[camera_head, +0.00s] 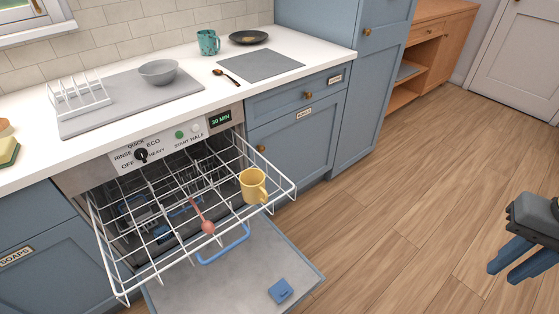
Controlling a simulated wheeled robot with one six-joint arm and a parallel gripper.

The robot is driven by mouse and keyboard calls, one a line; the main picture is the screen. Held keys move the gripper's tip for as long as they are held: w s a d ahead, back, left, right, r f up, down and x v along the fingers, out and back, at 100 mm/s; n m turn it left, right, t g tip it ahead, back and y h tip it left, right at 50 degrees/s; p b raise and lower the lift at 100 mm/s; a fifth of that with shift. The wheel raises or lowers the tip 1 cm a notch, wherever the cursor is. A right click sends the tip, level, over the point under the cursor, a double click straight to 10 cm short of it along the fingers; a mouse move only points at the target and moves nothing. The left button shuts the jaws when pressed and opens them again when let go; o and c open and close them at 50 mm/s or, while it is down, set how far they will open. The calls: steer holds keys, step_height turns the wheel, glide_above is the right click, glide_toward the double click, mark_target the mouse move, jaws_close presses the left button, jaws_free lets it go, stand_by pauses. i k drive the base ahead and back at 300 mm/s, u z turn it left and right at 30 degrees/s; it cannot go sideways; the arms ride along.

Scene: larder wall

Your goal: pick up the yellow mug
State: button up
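The yellow mug (253,187) stands upright at the right end of the pulled-out white wire rack (118,268) of the dishwasher. Its handle points to the right. My gripper (511,270) is at the far right edge of the view, over the wooden floor, well apart from the mug and the rack. Its two blue fingers are spread with a gap between them, and nothing shows between them. Part of my gripper and arm is cut off by the picture edge.
The dishwasher door (232,284) hangs open below the rack, with a blue block (281,291) on it. A red utensil (205,222) lies in the rack. A teal mug (208,42) and grey bowl (158,72) are on the counter. Floor at right is clear.

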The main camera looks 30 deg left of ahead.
mark_target(252, 181)
steer(key=i, duration=1.35)
steer(key=u, duration=2.45)
